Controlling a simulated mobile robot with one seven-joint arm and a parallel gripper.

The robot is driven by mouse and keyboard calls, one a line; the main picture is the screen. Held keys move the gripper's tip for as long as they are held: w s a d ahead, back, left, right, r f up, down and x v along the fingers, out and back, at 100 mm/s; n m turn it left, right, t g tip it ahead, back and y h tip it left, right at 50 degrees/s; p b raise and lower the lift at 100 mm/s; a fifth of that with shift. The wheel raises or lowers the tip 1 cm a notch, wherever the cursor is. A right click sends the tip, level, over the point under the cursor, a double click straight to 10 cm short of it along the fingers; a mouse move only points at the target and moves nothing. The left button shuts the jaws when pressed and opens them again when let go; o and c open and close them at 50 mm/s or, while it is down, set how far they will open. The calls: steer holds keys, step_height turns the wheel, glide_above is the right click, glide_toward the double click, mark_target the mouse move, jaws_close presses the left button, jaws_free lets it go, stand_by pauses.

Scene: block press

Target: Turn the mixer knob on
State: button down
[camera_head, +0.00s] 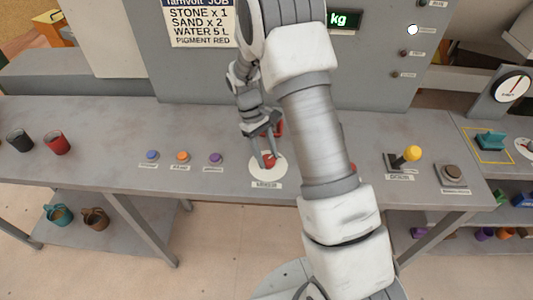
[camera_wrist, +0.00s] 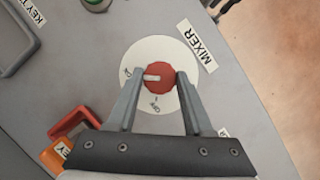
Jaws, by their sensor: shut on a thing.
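The mixer knob (camera_wrist: 158,79) is red with a pale pointer bar and sits on a round white dial plate (camera_wrist: 160,104) in the wrist view. The label MIXER (camera_wrist: 196,45) is beside the plate. Small markings are on the plate, hard to read; the pointer bar points toward the mark at the left. My gripper (camera_wrist: 156,80) has one finger on each side of the knob and is shut on it. In the head view the knob (camera_head: 269,160) shows under my gripper (camera_head: 268,152), partly covered by the fingers.
Blue (camera_head: 152,155), orange (camera_head: 182,156) and purple (camera_head: 215,158) buttons are left of the dial on the grey bench. A yellow-topped lever (camera_head: 412,153) stands at right. A red part (camera_wrist: 72,122) and an orange part (camera_wrist: 56,154) are near my gripper.

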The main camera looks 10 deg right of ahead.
steer(key=shift+m, duration=0.4)
steer(key=shift+c, duration=1.5)
jaws_free()
steer(key=shift+r, duration=0.1)
steer(key=v, duration=1.7)
steer(key=shift+r+p, duration=0.15)
steer(key=shift+p, duration=0.3)
steer(key=shift+d, duration=0.15)
